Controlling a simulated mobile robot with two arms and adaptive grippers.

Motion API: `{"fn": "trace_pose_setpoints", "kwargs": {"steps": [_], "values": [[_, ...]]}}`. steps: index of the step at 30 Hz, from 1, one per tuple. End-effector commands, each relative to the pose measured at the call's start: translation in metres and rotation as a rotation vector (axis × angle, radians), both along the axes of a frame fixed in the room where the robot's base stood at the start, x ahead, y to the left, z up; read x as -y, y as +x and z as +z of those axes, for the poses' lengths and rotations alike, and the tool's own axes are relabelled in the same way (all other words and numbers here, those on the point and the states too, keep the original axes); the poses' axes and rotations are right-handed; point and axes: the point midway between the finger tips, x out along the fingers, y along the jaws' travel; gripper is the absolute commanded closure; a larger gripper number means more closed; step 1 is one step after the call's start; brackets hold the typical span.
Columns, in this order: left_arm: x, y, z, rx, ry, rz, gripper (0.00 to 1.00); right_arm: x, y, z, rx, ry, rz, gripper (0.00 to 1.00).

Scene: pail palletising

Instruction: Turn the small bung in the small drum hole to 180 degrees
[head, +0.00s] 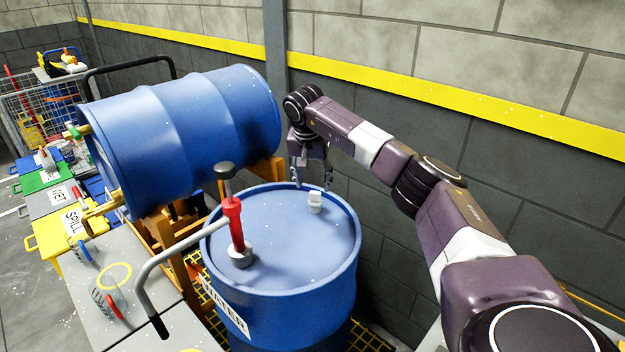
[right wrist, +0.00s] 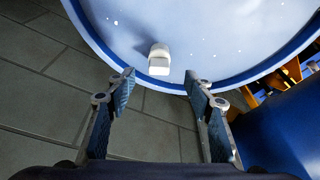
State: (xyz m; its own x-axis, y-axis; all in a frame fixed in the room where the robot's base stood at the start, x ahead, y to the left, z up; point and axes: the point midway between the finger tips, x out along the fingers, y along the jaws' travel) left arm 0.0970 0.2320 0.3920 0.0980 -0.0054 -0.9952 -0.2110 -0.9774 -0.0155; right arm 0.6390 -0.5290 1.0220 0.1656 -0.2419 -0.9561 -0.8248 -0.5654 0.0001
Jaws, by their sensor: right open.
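The small bung (head: 315,201) is a white plug standing in the top of the upright blue drum (head: 290,240), near the far rim. It also shows in the right wrist view (right wrist: 159,59), just beyond and between my fingertips. The small hole itself is hidden under the bung. My right gripper (head: 312,186) is open and empty above the far rim, just behind the bung. In the right wrist view my right gripper (right wrist: 158,88) has its two fingers wide apart, not touching the bung. My left gripper is not in view.
A hand pump with a red body (head: 236,222) and grey spout stands on the drum's left side. A second blue drum (head: 190,135) lies on a wooden cradle behind left. A grey wall (head: 460,110) is close behind. Coloured spill bins (head: 65,232) stand at far left.

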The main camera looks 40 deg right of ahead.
Motion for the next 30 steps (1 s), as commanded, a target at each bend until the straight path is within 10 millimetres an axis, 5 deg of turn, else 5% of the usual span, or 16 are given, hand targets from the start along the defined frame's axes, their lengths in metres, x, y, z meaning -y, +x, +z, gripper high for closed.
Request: {"fn": "trace_pose_setpoints", "kwargs": {"steps": [12,24,30], "values": [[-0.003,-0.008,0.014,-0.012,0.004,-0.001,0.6,0.014,0.009,-0.055,-0.003,0.002,-0.002,0.52],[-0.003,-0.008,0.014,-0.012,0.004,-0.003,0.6,0.017,0.011,-0.065,-0.001,-0.001,0.0,0.52],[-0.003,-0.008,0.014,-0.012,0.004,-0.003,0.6,0.017,0.011,-0.065,-0.001,-0.001,0.0,0.72]]}}
